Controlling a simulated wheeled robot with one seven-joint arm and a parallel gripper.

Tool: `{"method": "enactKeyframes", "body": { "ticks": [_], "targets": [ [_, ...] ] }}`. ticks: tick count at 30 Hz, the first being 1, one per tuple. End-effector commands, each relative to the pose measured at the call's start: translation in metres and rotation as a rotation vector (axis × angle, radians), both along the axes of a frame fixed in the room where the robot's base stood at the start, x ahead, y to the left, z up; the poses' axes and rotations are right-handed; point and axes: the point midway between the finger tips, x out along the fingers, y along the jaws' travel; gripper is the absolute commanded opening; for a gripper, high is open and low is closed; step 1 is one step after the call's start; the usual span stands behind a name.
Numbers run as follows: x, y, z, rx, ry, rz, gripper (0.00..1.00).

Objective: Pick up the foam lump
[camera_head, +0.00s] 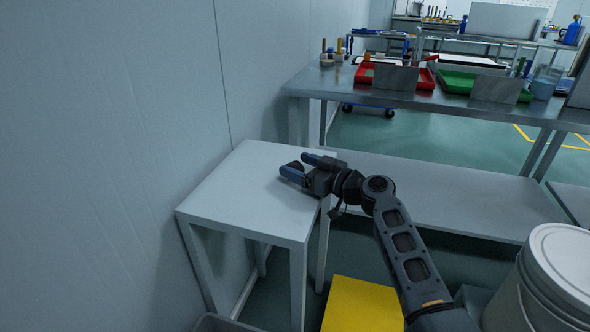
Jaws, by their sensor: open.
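A small dark lump (295,166), which looks like the foam lump, sits on the small white table (225,195). Only part of it shows between and behind the fingers. My gripper (299,166) reaches in from the right, low over the table top, with its blue-tipped fingers pointing left. The fingers are apart, one on the near side of the lump and one on the far side. I cannot tell whether either finger touches it.
A grey wall (110,150) runs close along the left side of the table. A metal workbench (330,82) with red (426,82) and green (455,77) trays stands behind. A white bucket (562,262) and a yellow block (360,305) are near the front. The table's left part is clear.

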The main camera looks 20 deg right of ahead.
Motion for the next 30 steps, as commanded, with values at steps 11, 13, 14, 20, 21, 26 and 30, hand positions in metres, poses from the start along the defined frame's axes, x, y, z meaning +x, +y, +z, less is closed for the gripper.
{"method": "enactKeyframes", "body": {
  "ticks": [11, 13, 14, 20, 21, 26, 30],
  "targets": [
    [0.015, 0.0084, -0.0006, 0.0, 0.0, -0.001, 0.76],
    [0.0149, 0.0084, -0.0006, 0.0, 0.0, -0.001, 0.73],
    [0.0149, 0.0084, -0.0006, 0.0, 0.0, -0.001, 0.7],
    [0.0148, 0.0084, -0.0006, 0.0, 0.0, -0.001, 0.51],
    [0.0148, 0.0084, -0.0006, 0.0, 0.0, -0.001, 0.47],
    [0.0148, 0.0082, -0.0006, 0.0, 0.0, -0.001, 0.32],
    [0.0148, 0.0082, -0.0006, 0.0, 0.0, -0.001, 0.2]
  ]
}}
